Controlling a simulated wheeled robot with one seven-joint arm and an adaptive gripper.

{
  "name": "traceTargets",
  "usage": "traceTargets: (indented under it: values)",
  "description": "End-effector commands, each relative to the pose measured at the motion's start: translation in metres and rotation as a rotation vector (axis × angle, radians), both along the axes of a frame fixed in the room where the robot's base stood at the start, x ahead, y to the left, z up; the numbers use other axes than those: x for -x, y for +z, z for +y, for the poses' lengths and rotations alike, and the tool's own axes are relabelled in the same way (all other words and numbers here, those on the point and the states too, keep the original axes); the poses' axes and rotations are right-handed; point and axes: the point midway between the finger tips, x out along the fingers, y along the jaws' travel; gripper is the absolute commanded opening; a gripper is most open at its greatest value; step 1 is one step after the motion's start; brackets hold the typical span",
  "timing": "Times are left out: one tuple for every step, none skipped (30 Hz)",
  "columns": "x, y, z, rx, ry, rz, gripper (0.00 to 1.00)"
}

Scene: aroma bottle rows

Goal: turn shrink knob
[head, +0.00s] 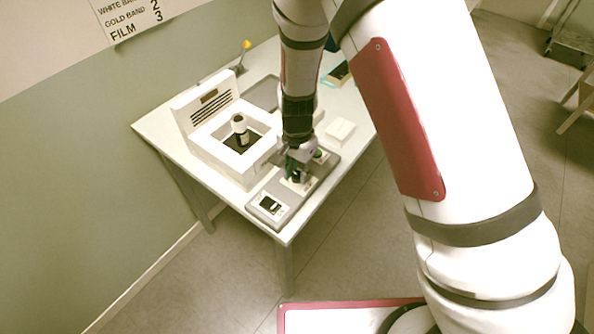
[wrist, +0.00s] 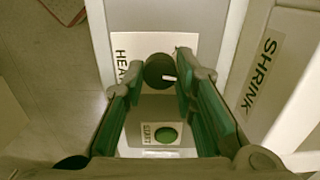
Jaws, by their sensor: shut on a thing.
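The dark round knob (wrist: 158,68) with a white pointer mark shows in the wrist view, beside a label (wrist: 122,62) reading "HEA", the rest hidden. My gripper (wrist: 157,70) has its green-padded fingers on either side of the knob and is shut on it. In the head view my gripper (head: 298,168) reaches down to the grey control panel (head: 312,183), largely covering the knob. The white shrink machine (head: 187,113) stands beside the panel. Its "SHRINK" label (wrist: 260,75) shows at right in the wrist view.
A green button (wrist: 166,134) labelled "START" sits on the panel near the knob. A dark display (head: 270,204) is at the panel's near end. A white block (head: 340,130) and a dark mat (head: 262,93) lie on the white table (head: 150,127). The floor in front is clear.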

Motion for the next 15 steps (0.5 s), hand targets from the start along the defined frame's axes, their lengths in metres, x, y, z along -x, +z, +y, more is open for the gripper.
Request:
traceTargets:
  values:
    - [-0.0006, 0.0002, -0.0003, -0.001, 0.041, -0.001, 0.0]
    - [-0.0007, 0.0002, -0.0006, -0.001, 0.069, -0.001, 0.0]
    - [-0.0006, 0.0002, -0.0002, -0.002, 0.107, 0.0, 0.0]
    - [-0.0006, 0.0002, -0.0002, -0.001, 0.137, -0.001, 0.0]
    - [-0.0007, 0.0002, -0.0003, -0.001, 0.164, -0.001, 0.0]
    - [-0.0008, 0.0003, -0.0003, -0.002, 0.203, -0.001, 0.0]
    - [-0.0008, 0.0003, -0.0002, -0.002, 0.232, -0.001, 0.0]
    - [-0.0009, 0.0003, -0.0002, -0.002, 0.259, -0.001, 0.0]
    - [-0.001, 0.0003, -0.0004, -0.002, 0.298, -0.001, 0.0]
    - [-0.001, 0.0003, -0.0001, -0.002, 0.327, -0.001, 0.0]
    - [-0.001, 0.0003, 0.0, -0.002, 0.355, -0.001, 0.0]
    - [-0.0011, 0.0002, -0.0001, -0.001, 0.393, -0.002, 0.0]
    - [-0.0013, 0.0002, -0.0003, -0.001, 0.421, -0.002, 0.0]
    - [-0.0013, 0.0002, -0.0004, -0.001, 0.45, -0.002, 0.0]
    - [-0.0012, 0.0001, 0.0001, -0.002, 0.488, -0.002, 0.0]
